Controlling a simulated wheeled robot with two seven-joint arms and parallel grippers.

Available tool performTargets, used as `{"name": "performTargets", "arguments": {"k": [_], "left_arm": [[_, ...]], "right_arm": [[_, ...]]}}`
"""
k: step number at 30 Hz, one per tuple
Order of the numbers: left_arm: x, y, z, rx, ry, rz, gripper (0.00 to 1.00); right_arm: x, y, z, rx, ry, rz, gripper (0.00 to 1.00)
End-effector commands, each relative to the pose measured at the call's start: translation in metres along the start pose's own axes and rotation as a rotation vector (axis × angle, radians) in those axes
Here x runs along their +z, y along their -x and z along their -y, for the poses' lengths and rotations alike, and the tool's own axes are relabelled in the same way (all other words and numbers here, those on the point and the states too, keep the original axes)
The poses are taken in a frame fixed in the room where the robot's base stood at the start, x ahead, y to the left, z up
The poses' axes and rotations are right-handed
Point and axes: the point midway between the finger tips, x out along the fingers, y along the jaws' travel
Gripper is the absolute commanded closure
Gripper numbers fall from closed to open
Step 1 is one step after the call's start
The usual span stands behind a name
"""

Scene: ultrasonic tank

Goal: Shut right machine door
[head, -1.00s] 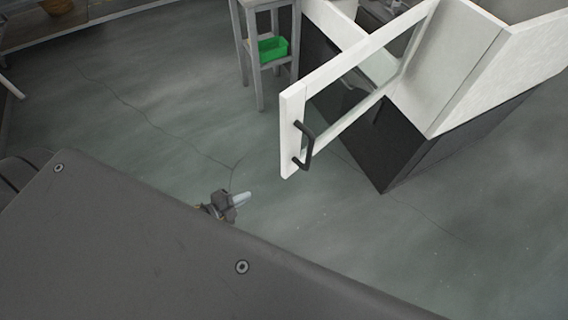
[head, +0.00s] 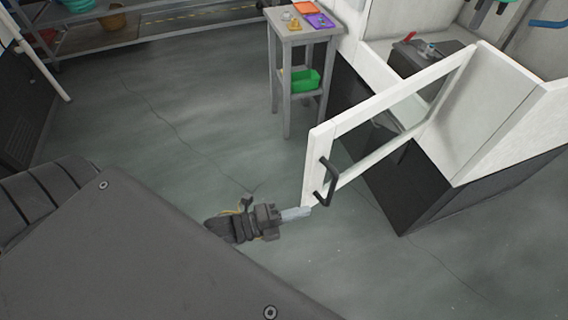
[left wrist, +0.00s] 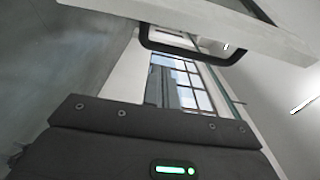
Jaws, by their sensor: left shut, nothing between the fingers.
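The machine door (head: 316,165) is a white frame with a glass pane, standing open from the white and black machine (head: 500,135). Its black handle (head: 329,183) is on the free end. My left gripper (head: 305,212) is shut and empty, its fingertips close to the lower corner of the door's free end; I cannot tell whether they touch. In the left wrist view the door (left wrist: 205,22) and its handle (left wrist: 190,55) cross the top of the picture. The fingers do not show there. My right gripper is not in view.
A small grey stand (head: 287,80) with orange and purple trays on top and a green bin (head: 305,80) below stands behind the door. Shelving (head: 130,35) lines the back left. The floor (head: 180,120) between is clear.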

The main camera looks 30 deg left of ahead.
Motion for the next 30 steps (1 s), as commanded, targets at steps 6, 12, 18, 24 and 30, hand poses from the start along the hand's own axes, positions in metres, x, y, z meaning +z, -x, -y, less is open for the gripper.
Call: {"name": "performTargets", "arguments": {"k": [6,12,18,24,30], "left_arm": [[0.000,-0.045,0.004,-0.001,0.002,0.001,1.00],[0.027,-0.033,0.002,0.004,-0.002,0.001,1.00],[0.037,-0.029,0.000,0.002,0.000,0.000,1.00],[0.038,-0.028,-0.001,0.001,0.001,0.000,1.00],[0.039,-0.029,-0.001,0.000,-0.001,-0.003,1.00]], "right_arm": [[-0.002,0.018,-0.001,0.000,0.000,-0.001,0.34],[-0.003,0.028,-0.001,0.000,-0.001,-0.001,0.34],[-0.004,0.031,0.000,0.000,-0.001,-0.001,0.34],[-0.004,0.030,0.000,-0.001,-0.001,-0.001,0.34],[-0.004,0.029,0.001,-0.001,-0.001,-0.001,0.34]]}}
